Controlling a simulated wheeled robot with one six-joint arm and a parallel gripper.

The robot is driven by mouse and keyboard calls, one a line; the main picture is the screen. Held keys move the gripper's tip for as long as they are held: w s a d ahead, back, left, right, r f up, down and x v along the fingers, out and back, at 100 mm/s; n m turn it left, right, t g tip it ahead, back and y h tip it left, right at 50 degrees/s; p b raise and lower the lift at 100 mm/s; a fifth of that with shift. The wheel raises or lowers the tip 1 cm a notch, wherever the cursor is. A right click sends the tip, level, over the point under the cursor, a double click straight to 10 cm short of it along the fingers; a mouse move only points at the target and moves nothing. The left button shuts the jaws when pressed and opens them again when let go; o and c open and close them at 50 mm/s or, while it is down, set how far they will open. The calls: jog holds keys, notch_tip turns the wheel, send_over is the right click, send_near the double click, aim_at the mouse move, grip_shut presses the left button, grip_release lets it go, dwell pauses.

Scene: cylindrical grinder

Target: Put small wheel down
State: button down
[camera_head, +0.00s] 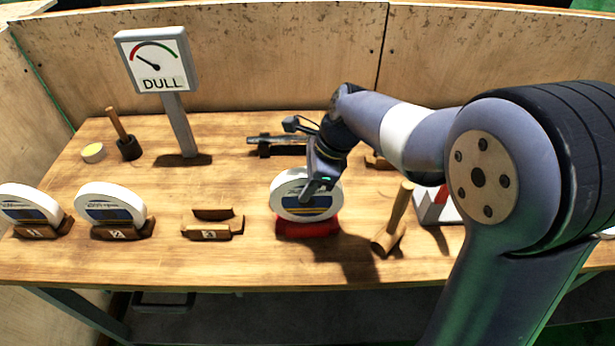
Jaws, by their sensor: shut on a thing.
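A white grinding wheel with a blue label (292,208), which I take for the small wheel, stands upright at the middle of the bench. My gripper (318,186) is shut on its upper right part. A red stand (307,228) shows directly below the wheel; I cannot tell whether the wheel rests on it or is held just above. An empty wooden cradle with a number label (208,232) sits to the left of the red stand. The far side of the wheel and part of the fingers are hidden.
Two more white wheels (110,203) (28,203) stand in wooden cradles at left. A gauge sign reading DULL (158,62) stands behind. A wooden mallet (395,220) is close right of the red stand. A dark tool (280,144) lies behind my gripper. The bench (225,180) is clear behind the empty cradle.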

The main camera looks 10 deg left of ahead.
jog(key=shift+f, duration=1.65)
jog(key=shift+f, duration=0.1)
jog(key=c, duration=1.1)
grip_release()
jog(key=shift+f, duration=0.1)
jog(key=v, duration=1.2)
jog(key=shift+d, duration=0.1)
